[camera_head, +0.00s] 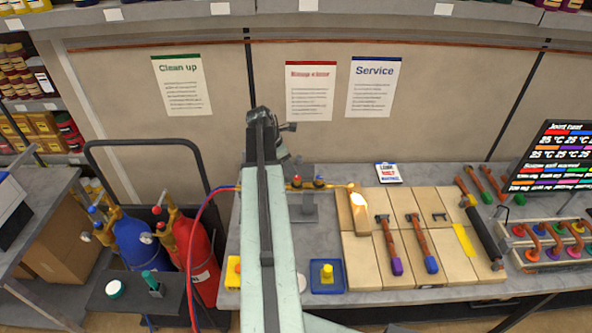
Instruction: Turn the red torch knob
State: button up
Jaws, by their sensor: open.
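A brass torch (335,185) lies roughly level on a grey stand (304,211) on the workbench. The red torch knob (319,181) is on top of it, just right of my arm. A bright orange glow shows at the torch's right end, over a firebrick. My pale arm rises from the bottom centre and covers the bench left of the torch. I cannot make out my gripper's fingers, so their distance from the red knob cannot be told.
Firebricks (451,243) with copper pipes (422,243) lie right of the torch. A blue tray (327,287) with a yellow block is in front. Red (199,257) and blue (141,243) gas cylinders stand left on a cart. A red hose curves beside my arm.

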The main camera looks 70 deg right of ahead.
aim_at(296, 178)
jog(key=b+x, duration=0.6)
jog(key=x, duration=0.1)
jog(key=shift+w+a+f+b, duration=0.15)
jog(key=shift+a+f+b, duration=0.1)
jog(key=shift+b, duration=0.1)
jog(key=shift+d+f+b, duration=0.25)
jog(key=shift+f+b, duration=0.1)
jog(key=shift+r, duration=0.1)
